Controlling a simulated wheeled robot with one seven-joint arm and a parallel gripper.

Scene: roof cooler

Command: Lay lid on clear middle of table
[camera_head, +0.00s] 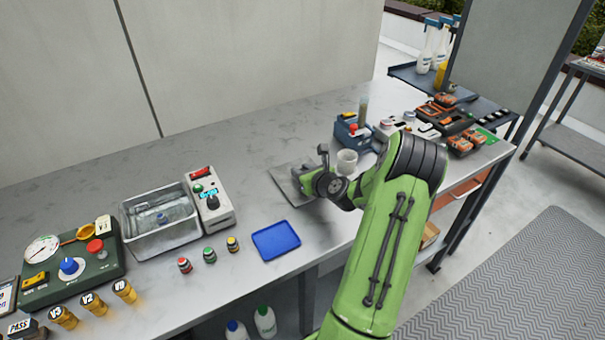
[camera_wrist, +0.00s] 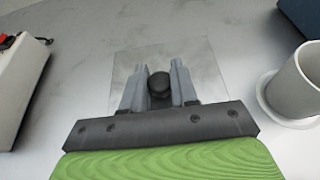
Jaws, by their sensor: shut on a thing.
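The lid is a thin, clear square plate with a round black knob. In the wrist view the lid (camera_wrist: 190,55) lies beneath my gripper (camera_wrist: 159,85), whose two grey fingers are shut on the black knob (camera_wrist: 159,82). In the head view the lid (camera_head: 286,184) shows at the middle of the table (camera_head: 130,165), partly hidden by my gripper (camera_head: 318,178). The lid looks flat and level, at or very near the table surface; I cannot tell whether it touches.
A white cup (camera_head: 347,162) stands close right of the lid. A metal basin (camera_head: 160,220) and a grey control box (camera_head: 209,201) stand to the left. A blue tray (camera_head: 276,240) lies in front. The table behind the lid is clear.

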